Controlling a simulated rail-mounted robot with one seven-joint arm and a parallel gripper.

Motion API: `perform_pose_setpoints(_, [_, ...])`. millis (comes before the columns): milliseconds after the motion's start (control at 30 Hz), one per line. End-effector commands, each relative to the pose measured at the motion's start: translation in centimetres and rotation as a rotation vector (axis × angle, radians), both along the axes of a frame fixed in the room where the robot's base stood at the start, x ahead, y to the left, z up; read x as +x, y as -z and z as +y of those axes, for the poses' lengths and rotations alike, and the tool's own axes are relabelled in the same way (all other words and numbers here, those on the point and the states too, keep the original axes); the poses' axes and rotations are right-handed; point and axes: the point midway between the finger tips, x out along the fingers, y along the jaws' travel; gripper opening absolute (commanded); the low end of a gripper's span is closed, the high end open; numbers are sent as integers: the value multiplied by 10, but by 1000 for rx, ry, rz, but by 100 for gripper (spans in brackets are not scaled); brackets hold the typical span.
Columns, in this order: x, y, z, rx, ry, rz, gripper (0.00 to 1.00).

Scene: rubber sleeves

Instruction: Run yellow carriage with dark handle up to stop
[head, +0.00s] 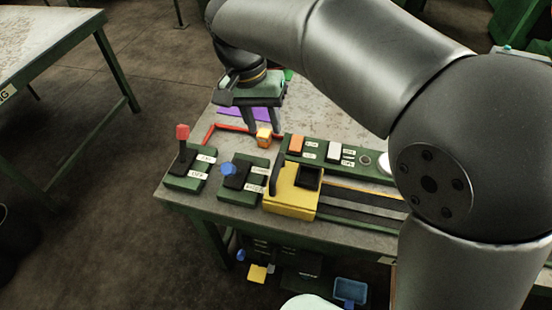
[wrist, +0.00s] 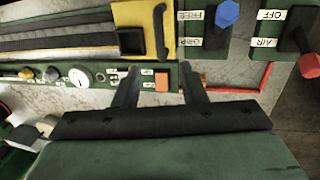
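The yellow carriage (head: 290,203) sits at the left end of its dark rail track (head: 362,212) in the head view. Its dark handle (head: 273,179) stands on its left side, and a black square block is on top. In the wrist view the carriage (wrist: 128,14) and handle (wrist: 160,32) are at the top, with the track (wrist: 60,36) running left. My gripper (head: 263,129) is open and empty, pointing down behind the carriage and apart from the handle. Its fingers also show spread in the wrist view (wrist: 159,68). My arm hides the track's right end; I cannot make out the stop.
A green panel with an orange switch (head: 296,145) and a white switch (head: 334,151) runs behind the track. A blue-knobbed lever box (head: 238,193) stands left of the carriage, a red-knobbed one (head: 188,181) farther left. A small orange block (head: 264,139) lies near my fingertips.

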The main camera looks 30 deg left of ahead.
Motion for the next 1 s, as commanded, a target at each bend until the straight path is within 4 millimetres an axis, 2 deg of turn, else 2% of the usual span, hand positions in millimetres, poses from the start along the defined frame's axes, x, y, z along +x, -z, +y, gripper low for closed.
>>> perform_pose_setpoints(33, [0,12,-4,-5,1,3,38])
perform_pose_setpoints(300, [3,70,-15,-4,1,2,38])
perform_pose_setpoints(500, [5,104,-21,-2,0,1,38])
perform_pose_setpoints(700, [6,120,-24,0,0,0,38])
perform_pose_setpoints(1000, [7,123,-24,1,0,0,38])
